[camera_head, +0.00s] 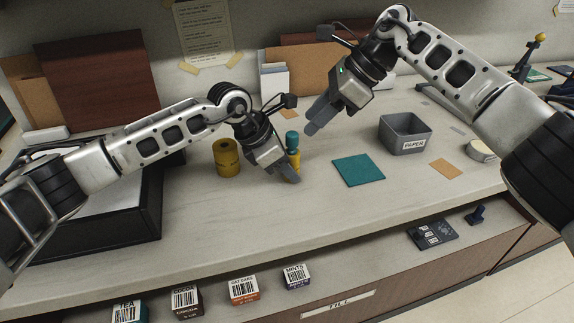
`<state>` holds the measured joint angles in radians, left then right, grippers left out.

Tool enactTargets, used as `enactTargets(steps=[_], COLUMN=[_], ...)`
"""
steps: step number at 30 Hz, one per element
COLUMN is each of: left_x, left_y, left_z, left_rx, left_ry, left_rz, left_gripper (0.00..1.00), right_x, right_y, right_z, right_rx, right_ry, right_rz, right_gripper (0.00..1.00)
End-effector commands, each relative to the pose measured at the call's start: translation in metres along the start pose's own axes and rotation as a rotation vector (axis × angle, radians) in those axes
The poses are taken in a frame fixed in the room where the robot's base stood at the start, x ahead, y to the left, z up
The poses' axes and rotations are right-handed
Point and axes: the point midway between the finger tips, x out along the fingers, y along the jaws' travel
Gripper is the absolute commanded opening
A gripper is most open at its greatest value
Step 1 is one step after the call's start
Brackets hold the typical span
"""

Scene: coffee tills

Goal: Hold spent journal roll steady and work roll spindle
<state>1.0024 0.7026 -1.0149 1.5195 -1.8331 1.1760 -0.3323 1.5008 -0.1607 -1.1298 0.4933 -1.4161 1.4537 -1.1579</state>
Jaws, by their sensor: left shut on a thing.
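A slim yellow piece with a teal top (292,141), which looks like the spent journal roll on its spindle, stands upright on the counter. My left gripper (289,174) is shut on its lower part, and the fingers hide its base. My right gripper (312,127) is in the air above and to the right of the teal top, apart from it and pointing down to the left. Its fingers overlap in this view, so its opening is unclear. A wider yellow roll (227,158) stands to the left of my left gripper.
A grey bin labelled PAPER (405,135) stands at the right, with a teal mat (358,170) left of it. A round pale thing (481,151) lies farther right. A black tray (98,222) is at the left. Several small labelled boxes sit on the lower shelf.

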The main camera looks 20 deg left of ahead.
Motion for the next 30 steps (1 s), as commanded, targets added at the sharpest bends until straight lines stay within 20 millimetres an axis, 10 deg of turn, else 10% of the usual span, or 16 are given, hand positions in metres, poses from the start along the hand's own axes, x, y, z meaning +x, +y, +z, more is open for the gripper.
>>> enactTargets(steps=[22, 27, 30], left_x=[0.002, 0.002, 0.002], left_y=[-0.001, -0.001, -0.001], left_z=[-0.002, -0.002, -0.002], left_rx=[-0.001, -0.001, -0.001], left_ry=[0.005, 0.005, 0.005], left_rz=[-0.003, -0.003, -0.003], left_gripper=[0.00, 0.00, 0.00], right_x=[0.044, 0.044, 0.044], right_y=[0.000, 0.000, 0.000], right_z=[0.001, 0.001, 0.001], right_rx=[0.000, 0.000, 0.000], right_ry=[-0.004, -0.004, -0.004], right_rz=[-0.001, -0.001, -0.001], right_gripper=[0.38, 0.00, 0.00])
